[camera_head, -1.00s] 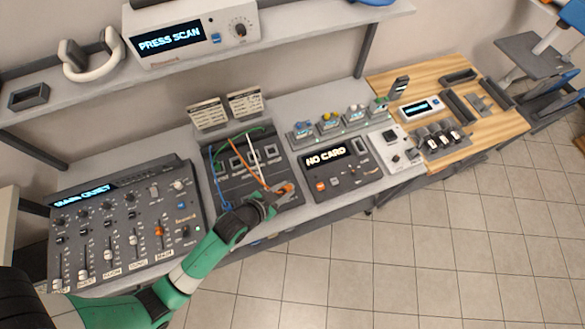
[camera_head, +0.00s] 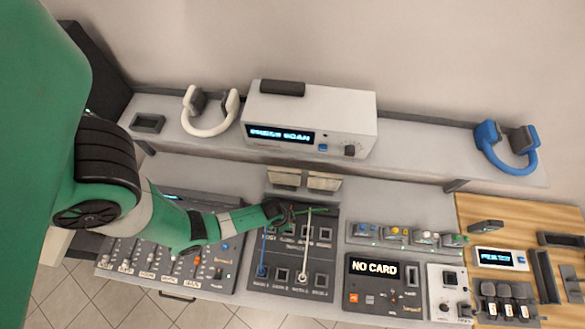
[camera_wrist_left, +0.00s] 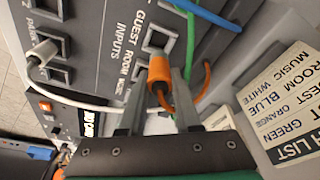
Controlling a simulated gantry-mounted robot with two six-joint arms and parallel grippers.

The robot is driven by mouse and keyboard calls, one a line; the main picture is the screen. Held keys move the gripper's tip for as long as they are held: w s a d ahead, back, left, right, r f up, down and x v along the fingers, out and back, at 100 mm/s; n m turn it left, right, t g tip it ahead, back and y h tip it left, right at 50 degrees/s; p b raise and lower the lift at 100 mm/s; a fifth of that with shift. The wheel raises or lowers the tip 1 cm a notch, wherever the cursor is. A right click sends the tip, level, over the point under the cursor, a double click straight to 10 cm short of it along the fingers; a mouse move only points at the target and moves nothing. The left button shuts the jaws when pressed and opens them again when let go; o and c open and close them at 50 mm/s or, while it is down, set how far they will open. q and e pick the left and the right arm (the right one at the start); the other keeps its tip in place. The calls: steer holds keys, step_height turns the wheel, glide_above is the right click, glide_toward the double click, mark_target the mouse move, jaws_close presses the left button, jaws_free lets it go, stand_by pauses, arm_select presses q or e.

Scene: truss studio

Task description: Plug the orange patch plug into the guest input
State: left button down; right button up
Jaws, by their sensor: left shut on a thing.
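My left gripper (camera_head: 286,212) is over the back part of the dark patch panel (camera_head: 316,268). In the left wrist view it (camera_wrist_left: 160,100) is shut on the orange patch plug (camera_wrist_left: 158,72), whose orange cable (camera_wrist_left: 205,85) curves off to the right. The plug's front end is at the guest input (camera_wrist_left: 160,28), a grey-framed square socket beside the "GUEST" label. The plug covers part of the socket, so I cannot tell whether it is seated or just in front. My right gripper is not in view.
A white plug (camera_wrist_left: 45,52) with a white cable sits in another socket. Blue (camera_head: 262,252) and green (camera_head: 316,209) cables cross the panel. A mixer (camera_head: 140,252) stands left, a card unit (camera_head: 375,290) right. A list card (camera_wrist_left: 285,105) stands behind the panel.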

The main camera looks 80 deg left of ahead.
arm_select(q)
steer(key=b+x, duration=0.2)
steer(key=s+b+x, duration=0.1)
steer(key=b+x, duration=0.2)
steer(key=shift+f, duration=0.4)
steer(key=shift+r, duration=0.15)
stand_by(0.7)
steer(key=shift+f+b, duration=0.55)
steer(key=shift+f, duration=0.15)
steer(key=c, duration=0.9)
jaws_free()
steer(key=shift+r, duration=0.15)
